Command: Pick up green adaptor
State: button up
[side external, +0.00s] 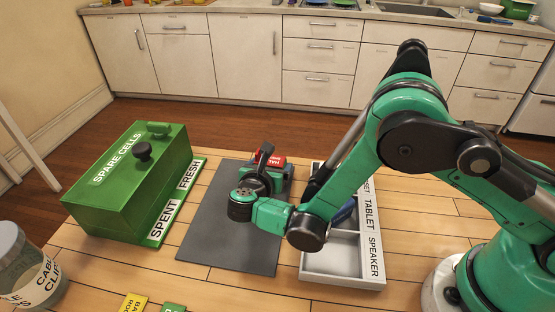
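My gripper (264,156) is over the far part of the dark grey mat, partly hidden by my wrist. Its dark parts are beside a red block with a white label reading "HAL" (274,160). A small green piece (289,169) shows at the right of the red block; I cannot tell whether it is the green adaptor. Whether the fingers are open, or touch anything, cannot be made out. Another green labelled piece (173,308) is cut off at the bottom edge, beside a yellow labelled one (134,302).
A green "SPARE CELLS" box (120,193) stands left, by a green "SPENT"/"FRESH" strip (163,219). A light grey tray (342,273) labelled "TABLET" and "SPEAKER" is right of the mat (215,245), holding a dark blue item (344,212). A "CABLE CLIPS" jar (30,270) stands front left.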

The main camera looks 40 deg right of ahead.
jog(key=shift+c, duration=1.2)
notch_tip(320, 180, up, 19)
jog(key=s+d+r+n+t+y, duration=0.2)
jog(key=d+r+n+t+y, duration=0.2)
jog(key=d+r+n+y, duration=0.2)
jog(key=shift+d+r, duration=0.85)
jog(key=shift+r, duration=0.15)
